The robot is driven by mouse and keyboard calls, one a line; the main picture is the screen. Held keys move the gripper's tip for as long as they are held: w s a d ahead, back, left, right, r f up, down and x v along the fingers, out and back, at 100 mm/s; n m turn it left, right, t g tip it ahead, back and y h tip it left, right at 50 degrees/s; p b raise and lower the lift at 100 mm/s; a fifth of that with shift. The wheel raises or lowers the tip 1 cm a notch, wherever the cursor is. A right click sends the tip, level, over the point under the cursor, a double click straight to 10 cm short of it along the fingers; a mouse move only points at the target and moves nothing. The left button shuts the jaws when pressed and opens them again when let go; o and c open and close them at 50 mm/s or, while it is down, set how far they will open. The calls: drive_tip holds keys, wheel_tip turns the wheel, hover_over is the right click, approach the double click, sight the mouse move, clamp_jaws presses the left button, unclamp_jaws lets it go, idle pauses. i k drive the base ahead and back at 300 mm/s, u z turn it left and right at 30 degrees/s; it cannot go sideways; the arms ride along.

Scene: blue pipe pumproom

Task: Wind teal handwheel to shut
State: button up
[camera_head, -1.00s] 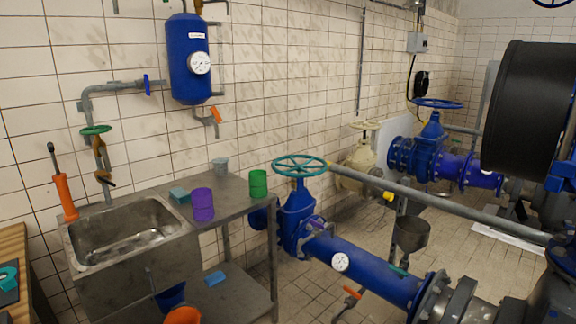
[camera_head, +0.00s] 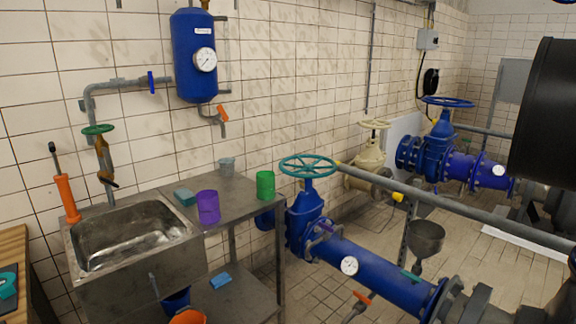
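The teal handwheel (camera_head: 309,166) lies flat on top of a blue gate valve (camera_head: 306,222) in the middle of the view. The valve sits on a blue pipe (camera_head: 372,270) with a round white gauge, just right of the steel bench. Nothing touches the wheel. A large black cylinder at the right edge looks like part of my own arm. My gripper does not show in this view.
A grey rail (camera_head: 455,206) runs behind the wheel to the right. A blue handwheel (camera_head: 447,102) and a cream valve (camera_head: 369,159) stand farther back.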

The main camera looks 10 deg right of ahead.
sight(307, 168)
drive_tip(key=i, duration=1)
